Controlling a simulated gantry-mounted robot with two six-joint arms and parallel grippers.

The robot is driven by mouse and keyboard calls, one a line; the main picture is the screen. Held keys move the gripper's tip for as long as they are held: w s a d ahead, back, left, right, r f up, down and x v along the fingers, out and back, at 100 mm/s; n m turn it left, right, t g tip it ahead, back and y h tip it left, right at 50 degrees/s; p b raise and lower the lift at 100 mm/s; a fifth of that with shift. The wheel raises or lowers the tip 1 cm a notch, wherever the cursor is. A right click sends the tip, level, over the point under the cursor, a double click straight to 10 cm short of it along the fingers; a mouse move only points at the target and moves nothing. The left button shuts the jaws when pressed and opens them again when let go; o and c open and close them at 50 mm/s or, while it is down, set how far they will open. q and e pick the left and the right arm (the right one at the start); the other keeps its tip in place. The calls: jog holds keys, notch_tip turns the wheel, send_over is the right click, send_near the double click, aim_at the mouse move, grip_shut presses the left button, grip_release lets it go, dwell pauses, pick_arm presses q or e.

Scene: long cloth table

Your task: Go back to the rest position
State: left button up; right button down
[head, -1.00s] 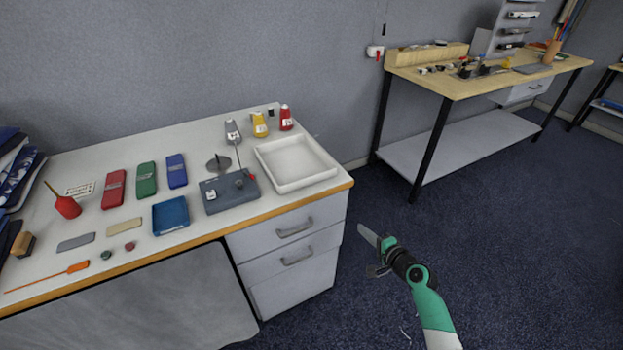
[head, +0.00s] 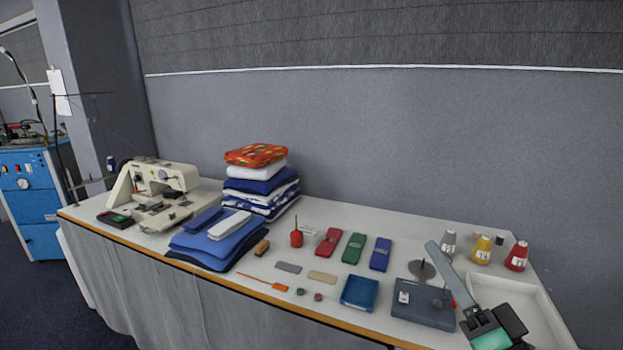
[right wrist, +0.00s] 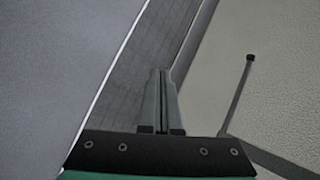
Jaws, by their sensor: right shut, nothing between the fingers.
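My right gripper (head: 433,247) reaches in from the bottom right of the head view. It points up and to the left, and in the picture it overlaps the grey box (head: 424,303) and the white tray (head: 501,289). In the right wrist view its two fingers (right wrist: 161,72) stand straight and together, with nothing between them. Behind them I see only wall surfaces and a thin dark rod (right wrist: 239,92). My left gripper is not in any view.
The long table (head: 235,265) holds a sewing machine (head: 155,193), folded cloth (head: 258,187), red, green and blue cases (head: 354,248), a blue tray (head: 360,293) and thread cones (head: 481,250). A blue cabinet (head: 33,203) stands at the far left.

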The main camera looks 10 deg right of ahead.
jog(key=s+a+r+n+t+y, duration=0.1)
jog(key=s+a+r+n+y, duration=0.15)
jog(key=r, duration=0.35)
jog(key=s+a+r+n+t+y, duration=0.1)
jog(key=s+a+r+n, duration=0.1)
jog(key=s+a+r, duration=0.3)
jog(key=s+d+r+n+t+h, duration=0.35)
jog(key=s+r+h, duration=0.25)
jog(key=s+r, duration=0.2)
notch_tip(320, 180, up, 38)
jog(key=p, duration=3.8)
jog(key=shift+w+a+f+y, duration=0.2)
jog(key=shift+w+a+y, duration=0.05)
jog(key=shift+a+y, duration=0.2)
jog(key=shift+d+g, duration=0.1)
jog(key=shift+g, duration=0.15)
